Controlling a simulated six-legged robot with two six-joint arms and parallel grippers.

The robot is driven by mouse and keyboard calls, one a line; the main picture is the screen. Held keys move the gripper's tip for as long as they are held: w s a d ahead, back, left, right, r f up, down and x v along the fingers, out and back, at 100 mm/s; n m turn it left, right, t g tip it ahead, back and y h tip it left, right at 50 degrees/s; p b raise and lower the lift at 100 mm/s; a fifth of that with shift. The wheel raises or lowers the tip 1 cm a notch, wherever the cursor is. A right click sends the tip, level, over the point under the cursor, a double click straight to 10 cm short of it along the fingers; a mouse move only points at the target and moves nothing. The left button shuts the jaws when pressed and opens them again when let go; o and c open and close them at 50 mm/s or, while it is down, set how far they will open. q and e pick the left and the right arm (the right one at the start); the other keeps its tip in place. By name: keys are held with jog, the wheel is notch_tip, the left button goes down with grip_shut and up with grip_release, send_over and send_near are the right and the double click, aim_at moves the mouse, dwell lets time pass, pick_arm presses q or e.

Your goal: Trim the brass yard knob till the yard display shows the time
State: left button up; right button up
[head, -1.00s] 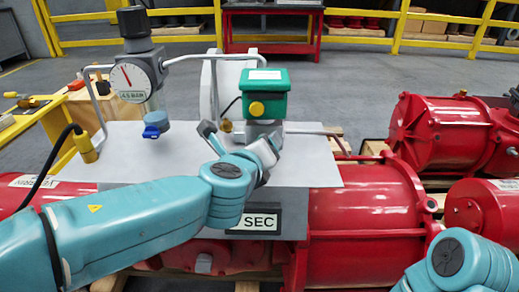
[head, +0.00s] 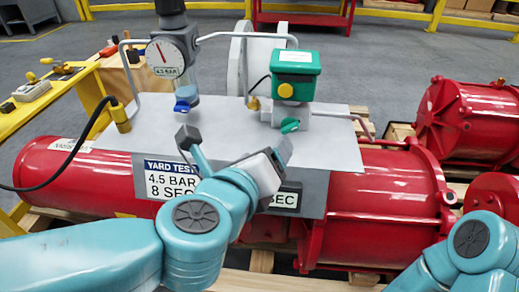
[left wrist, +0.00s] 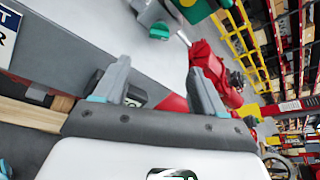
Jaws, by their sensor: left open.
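A small brass knob (head: 253,103) sits at the left foot of the green box (head: 293,75) on the grey plate. The box has a yellow button, and a teal lever (head: 290,125) sits below it. The dark-framed display (head: 285,199) on the plate's front face shows "SEC"; my left gripper hides its left part, so I cannot read a time. My left gripper (head: 234,146) is open and empty in front of the plate, apart from the knob. In the left wrist view its fingers (left wrist: 158,76) are spread, with a dark block (left wrist: 135,96) behind them. My right gripper is out of view.
A sign (head: 172,180) beside the display reads "YARD TEST 4.5 BAR 8 SEC". A gauge (head: 164,58) marked 4.5 BAR stands above a blue lever (head: 182,105). Bent pipes and a black cable surround the plate. Red cylinders (head: 375,205) lie below and right.

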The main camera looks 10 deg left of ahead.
pick_arm(q)
jog(key=shift+v, duration=0.9)
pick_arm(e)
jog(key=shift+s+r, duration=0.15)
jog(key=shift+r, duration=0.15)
